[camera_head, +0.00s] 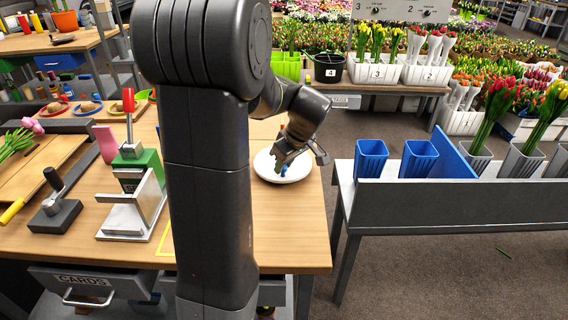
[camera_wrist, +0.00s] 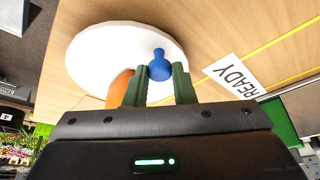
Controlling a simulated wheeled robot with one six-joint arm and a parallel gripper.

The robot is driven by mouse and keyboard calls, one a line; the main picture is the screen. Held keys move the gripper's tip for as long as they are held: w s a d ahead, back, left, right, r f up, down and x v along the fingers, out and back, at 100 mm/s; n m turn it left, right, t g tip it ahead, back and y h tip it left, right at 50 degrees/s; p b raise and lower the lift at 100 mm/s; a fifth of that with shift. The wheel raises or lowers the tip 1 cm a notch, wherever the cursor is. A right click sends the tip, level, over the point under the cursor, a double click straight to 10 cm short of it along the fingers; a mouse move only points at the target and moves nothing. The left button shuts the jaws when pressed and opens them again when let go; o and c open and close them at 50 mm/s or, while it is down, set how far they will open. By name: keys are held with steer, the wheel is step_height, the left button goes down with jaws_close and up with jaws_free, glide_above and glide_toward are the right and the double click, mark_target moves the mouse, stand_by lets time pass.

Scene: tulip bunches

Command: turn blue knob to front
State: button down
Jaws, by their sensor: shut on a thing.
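The blue knob (camera_wrist: 159,70) sits on a white round disc (camera_wrist: 95,50) in the wrist view. My gripper (camera_wrist: 161,68) has its two dark green fingers on either side of the knob, shut on it. In the head view the white disc (camera_head: 264,167) lies on the wooden table, and a small bit of the blue knob (camera_head: 284,171) shows beneath my gripper (camera_head: 286,165). An orange piece (camera_wrist: 119,88) lies on the disc beside the left finger in the wrist view.
A green and silver press with a red handle (camera_head: 128,100) stands left on the table. A black lever device (camera_head: 56,210) is further left. A READY label (camera_wrist: 232,76) lies near the disc. Blue pots (camera_head: 370,160) stand on a separate bench to the right.

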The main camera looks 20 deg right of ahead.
steer(key=c, duration=1.2)
jaws_free()
steer(key=shift+c, duration=0.2)
steer(key=p+v, duration=0.1)
steer(key=v, duration=1.3)
steer(key=b+x, duration=0.1)
steer(key=x, duration=1.3)
steer(key=shift+r, duration=0.1)
